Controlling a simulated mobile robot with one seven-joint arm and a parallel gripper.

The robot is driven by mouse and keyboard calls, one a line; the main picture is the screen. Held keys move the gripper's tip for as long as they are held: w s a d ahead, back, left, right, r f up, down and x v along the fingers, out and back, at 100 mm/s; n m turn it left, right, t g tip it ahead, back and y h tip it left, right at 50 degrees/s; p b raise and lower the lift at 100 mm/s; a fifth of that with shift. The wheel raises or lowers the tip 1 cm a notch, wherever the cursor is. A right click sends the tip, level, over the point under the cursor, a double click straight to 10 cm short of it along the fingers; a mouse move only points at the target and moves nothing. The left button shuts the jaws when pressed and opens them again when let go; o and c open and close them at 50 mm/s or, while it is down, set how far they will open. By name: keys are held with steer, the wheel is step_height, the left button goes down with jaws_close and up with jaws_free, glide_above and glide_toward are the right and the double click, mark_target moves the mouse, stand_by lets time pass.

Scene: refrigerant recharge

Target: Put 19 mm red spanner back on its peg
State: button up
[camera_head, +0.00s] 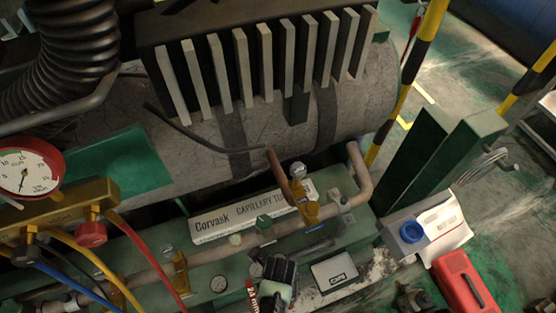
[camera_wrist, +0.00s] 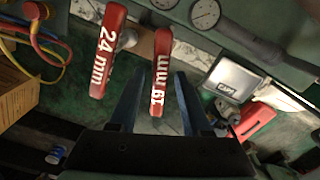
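The red 19 mm spanner (camera_wrist: 160,75) shows in the wrist view, its printed handle lying lengthwise between the two fingers of my gripper (camera_wrist: 158,100). Gaps show on both sides of the handle, so the fingers are open and not clamped on it. The red 24 mm spanner (camera_wrist: 106,50) is just to its left, outside the fingers. In the head view a small part of the 24 mm spanner (camera_head: 252,297) shows at the bottom edge. I cannot make out the 19 mm spanner there. A peg for it is not clearly visible in either view.
A CAPS box (camera_head: 335,271) lies on the green bench, with a red case (camera_head: 463,282) at the lower right. A gauge manifold (camera_head: 60,210) with coloured hoses is at the left.

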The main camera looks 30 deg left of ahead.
steer(key=shift+o, duration=0.3)
step_height(320, 180, up, 13)
steer(key=p, duration=0.4)
steer(key=shift+s+d+f, duration=0.1)
steer(key=shift+s, duration=0.05)
